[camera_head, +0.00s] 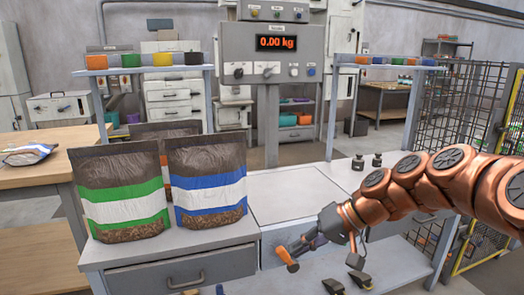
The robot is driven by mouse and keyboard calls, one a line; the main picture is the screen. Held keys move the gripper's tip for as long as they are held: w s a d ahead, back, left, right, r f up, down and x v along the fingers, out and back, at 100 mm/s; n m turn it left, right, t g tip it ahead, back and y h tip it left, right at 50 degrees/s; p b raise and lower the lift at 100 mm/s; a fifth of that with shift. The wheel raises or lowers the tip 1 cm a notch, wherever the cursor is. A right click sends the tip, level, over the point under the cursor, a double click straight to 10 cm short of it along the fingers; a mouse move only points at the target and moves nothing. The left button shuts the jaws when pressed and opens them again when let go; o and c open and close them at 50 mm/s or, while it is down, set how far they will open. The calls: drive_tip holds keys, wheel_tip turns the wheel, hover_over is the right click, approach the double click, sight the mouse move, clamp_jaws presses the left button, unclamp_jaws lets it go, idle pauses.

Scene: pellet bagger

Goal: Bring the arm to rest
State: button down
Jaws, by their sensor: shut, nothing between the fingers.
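My copper-coloured arm (435,180) reaches in from the right edge of the head view. It bends down to the left to my gripper (288,256), which is dark with orange near its end. My gripper is shut and holds nothing. It is over the front of the bench, near the light square plate (295,193) and to the right of the bags. The fingertips are small in this view.
A green-striped bag (124,205) and a blue-striped bag (209,195) stand on the bench's left, another bag behind. Two dark weights (358,162) sit at its back right. The display (276,43) reads 0.00 kg. Mesh fencing (455,105) stands at right.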

drive_tip(key=s+r+g+h+p, duration=0.1)
drive_tip(key=s+r+h+p, duration=0.1)
drive_tip(key=s+r+p, duration=0.35)
drive_tip(key=s+r+g+h+p, duration=0.1)
drive_tip(key=s+r+h+p, duration=0.1)
drive_tip(key=s+p, duration=0.6)
drive_tip(key=s+d+r+m+h+p, duration=0.1)
drive_tip(key=s+d+r+h+p, duration=0.1)
drive_tip(key=s, duration=0.6)
drive_tip(key=s+d+r+g+h+p, duration=0.1)
drive_tip(key=s+d+r+h+p, duration=0.2)
drive_tip(key=s+d+p, duration=0.4)
drive_tip(key=shift+s+d+r+m, duration=0.4)
drive_tip(key=shift+r, duration=0.05)
